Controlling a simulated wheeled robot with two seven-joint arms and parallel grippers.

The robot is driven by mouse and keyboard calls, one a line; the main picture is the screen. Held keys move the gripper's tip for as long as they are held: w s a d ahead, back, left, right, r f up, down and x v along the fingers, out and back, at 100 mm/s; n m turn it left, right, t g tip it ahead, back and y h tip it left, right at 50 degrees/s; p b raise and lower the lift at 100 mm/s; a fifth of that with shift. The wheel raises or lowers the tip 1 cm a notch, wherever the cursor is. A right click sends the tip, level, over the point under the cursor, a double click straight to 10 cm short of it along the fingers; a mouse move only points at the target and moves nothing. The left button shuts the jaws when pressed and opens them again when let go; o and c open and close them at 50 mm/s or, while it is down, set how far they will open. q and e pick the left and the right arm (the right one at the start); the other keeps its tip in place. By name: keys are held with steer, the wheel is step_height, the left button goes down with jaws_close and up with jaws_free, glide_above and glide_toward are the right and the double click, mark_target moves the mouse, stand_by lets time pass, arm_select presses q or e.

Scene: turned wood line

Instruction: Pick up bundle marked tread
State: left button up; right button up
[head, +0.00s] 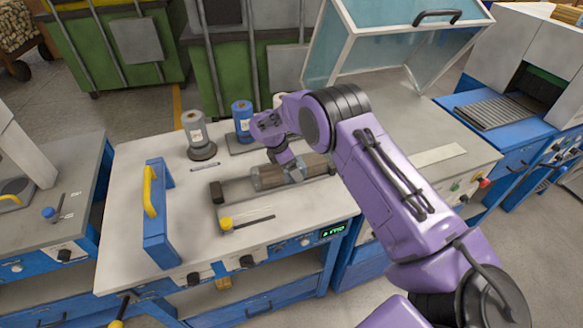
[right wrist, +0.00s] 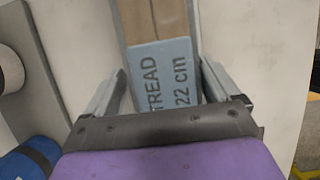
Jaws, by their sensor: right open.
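The bundle marked tread (head: 272,177) is brown wood strips lying on a dark holder on the workbench, in the middle of the head view. In the right wrist view its blue-grey label (right wrist: 165,78) reads "TREAD 22 cm", with the wood (right wrist: 152,20) beyond it. My right gripper (right wrist: 162,72) is open, with one finger on each side of the labelled part. Contact with the bundle cannot be told. In the head view my right gripper (head: 283,160) is over the bundle and its arm hides part of it. My left gripper is not in view.
Blue rolls (head: 242,118) and a grey post (head: 195,130) stand behind the bundle. A blue bracket with a yellow handle (head: 152,192) stands left on the bench. A yellow-ended tool (head: 228,223) lies in front. A clear-sided hood (head: 385,45) stands at the back right.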

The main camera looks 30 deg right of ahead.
steer(key=shift+s+r, duration=0.1)
steer(key=shift+s, duration=0.15)
steer(key=shift+s+r, duration=0.15)
steer(key=c, duration=1.3)
steer(key=shift+c, duration=0.2)
